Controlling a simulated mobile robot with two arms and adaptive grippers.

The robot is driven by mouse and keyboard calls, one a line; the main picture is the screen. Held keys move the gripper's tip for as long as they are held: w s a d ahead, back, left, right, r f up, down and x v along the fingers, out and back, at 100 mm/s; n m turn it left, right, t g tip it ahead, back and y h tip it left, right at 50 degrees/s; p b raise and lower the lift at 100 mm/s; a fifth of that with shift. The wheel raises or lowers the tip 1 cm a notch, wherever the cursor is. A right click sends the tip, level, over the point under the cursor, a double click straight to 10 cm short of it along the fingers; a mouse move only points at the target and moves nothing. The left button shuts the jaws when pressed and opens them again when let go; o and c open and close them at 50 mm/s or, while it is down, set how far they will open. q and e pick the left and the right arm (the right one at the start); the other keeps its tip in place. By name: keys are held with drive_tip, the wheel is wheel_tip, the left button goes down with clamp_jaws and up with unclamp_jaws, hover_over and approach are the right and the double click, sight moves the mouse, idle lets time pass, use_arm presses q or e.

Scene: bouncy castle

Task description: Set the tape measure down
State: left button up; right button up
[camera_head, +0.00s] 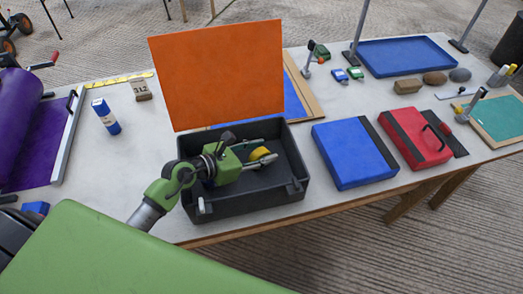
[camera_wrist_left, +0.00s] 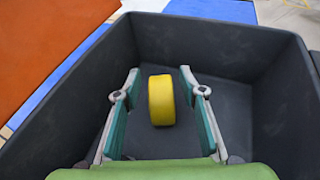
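The yellow tape measure (camera_head: 259,153) is inside a dark grey open bin (camera_head: 245,207) on the table. In the left wrist view, the tape measure (camera_wrist_left: 161,101) stands out against the dark floor of the bin (camera_wrist_left: 272,120). My left gripper (camera_head: 269,149) reaches into the bin from the left. Its two fingers (camera_wrist_left: 160,73) are spread on either side of the tape measure, with a visible gap on each side. The gripper is open and not holding it. Whether the tape measure rests on the floor is hard to tell. My right gripper is not in view.
An orange panel (camera_head: 218,75) rises behind the bin. A blue case (camera_head: 352,152) and a red case (camera_head: 414,138) lie to its right. A blue tray (camera_head: 405,56) lies at the back right.

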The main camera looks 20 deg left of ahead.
sight(257, 153)
use_arm(q)
drive_tip(key=shift+s+a+r, duration=0.1)
drive_tip(key=shift+r, duration=0.1)
drive_tip(key=v, duration=0.6)
drive_tip(key=shift+s+a+b, duration=0.1)
drive_tip(key=shift+s+b, duration=0.1)
drive_tip(key=shift+b, duration=0.15)
drive_tip(key=shift+s+a+r, duration=0.2)
drive_tip(key=shift+s+r, duration=0.05)
drive_tip(key=shift+s, duration=0.05)
